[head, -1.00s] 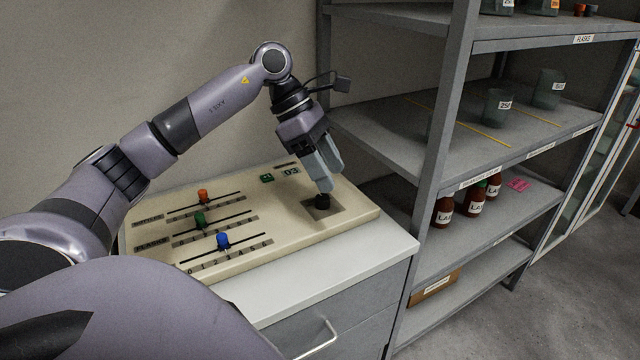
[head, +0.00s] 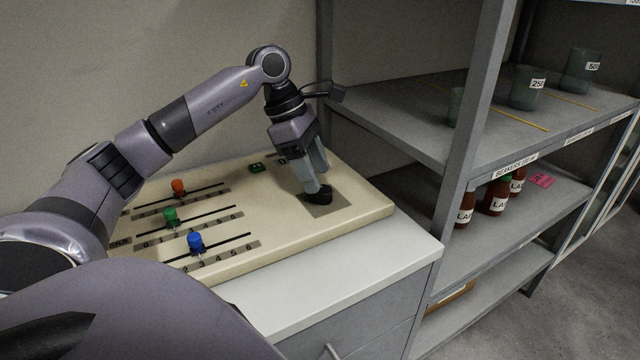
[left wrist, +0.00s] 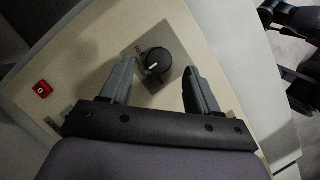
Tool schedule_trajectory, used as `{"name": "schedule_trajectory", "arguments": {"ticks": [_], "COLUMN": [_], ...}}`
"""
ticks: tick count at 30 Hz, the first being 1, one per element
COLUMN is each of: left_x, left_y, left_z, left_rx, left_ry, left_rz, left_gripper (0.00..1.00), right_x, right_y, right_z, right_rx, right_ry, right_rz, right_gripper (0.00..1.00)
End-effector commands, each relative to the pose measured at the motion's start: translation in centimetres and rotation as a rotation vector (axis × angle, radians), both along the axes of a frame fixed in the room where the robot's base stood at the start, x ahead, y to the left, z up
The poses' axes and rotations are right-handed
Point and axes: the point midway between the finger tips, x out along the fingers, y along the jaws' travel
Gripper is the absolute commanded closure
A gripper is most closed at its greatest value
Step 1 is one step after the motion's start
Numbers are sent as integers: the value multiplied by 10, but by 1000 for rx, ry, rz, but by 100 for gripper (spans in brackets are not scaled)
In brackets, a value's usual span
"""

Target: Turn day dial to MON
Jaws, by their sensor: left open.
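The day dial (head: 322,194) is a small black knob on a grey square plate at the right end of the beige control panel (head: 365,210). In the left wrist view the black dial (left wrist: 157,61) has a white pointer line, and the plate lettering beside it is too small to read surely. My left gripper (head: 320,190) points down at the dial. In the left wrist view its open fingers (left wrist: 155,80) stand apart on either side of and short of the dial, with nothing between them. My right gripper is out of view.
The panel also bears orange (head: 178,188), green (head: 170,215) and blue (head: 195,242) slider knobs. A red button (left wrist: 42,89) shows in the left wrist view. A grey shelf unit (head: 470,120) with beakers and brown bottles stands close on the right. The white cabinet top (head: 330,270) is clear in front.

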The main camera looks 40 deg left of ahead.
Motion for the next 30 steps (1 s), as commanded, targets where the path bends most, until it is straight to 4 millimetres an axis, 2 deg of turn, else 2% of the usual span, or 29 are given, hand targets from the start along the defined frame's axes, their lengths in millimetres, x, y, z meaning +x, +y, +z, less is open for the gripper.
{"name": "schedule_trajectory", "arguments": {"ticks": [1,6,16,17,21,22,30], "left_x": [1,4,6,6,6,6,5], "left_y": [-3,-9,-11,-11,-11,-11,-11], "left_z": [-9,-24,-29,-29,-28,-28,-28], "left_rx": [0,0,0,0,-1,-1,-1], "left_ry": [4,2,1,1,0,0,1], "left_rz": [-2,-1,0,0,0,0,19], "left_gripper": [39,39,39,46,91,95,94], "right_x": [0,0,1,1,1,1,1], "right_y": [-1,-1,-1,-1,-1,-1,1], "right_z": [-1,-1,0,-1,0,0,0], "right_rx": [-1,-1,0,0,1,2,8], "right_ry": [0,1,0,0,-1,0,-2], "right_rz": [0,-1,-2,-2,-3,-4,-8], "right_gripper": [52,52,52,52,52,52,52]}}
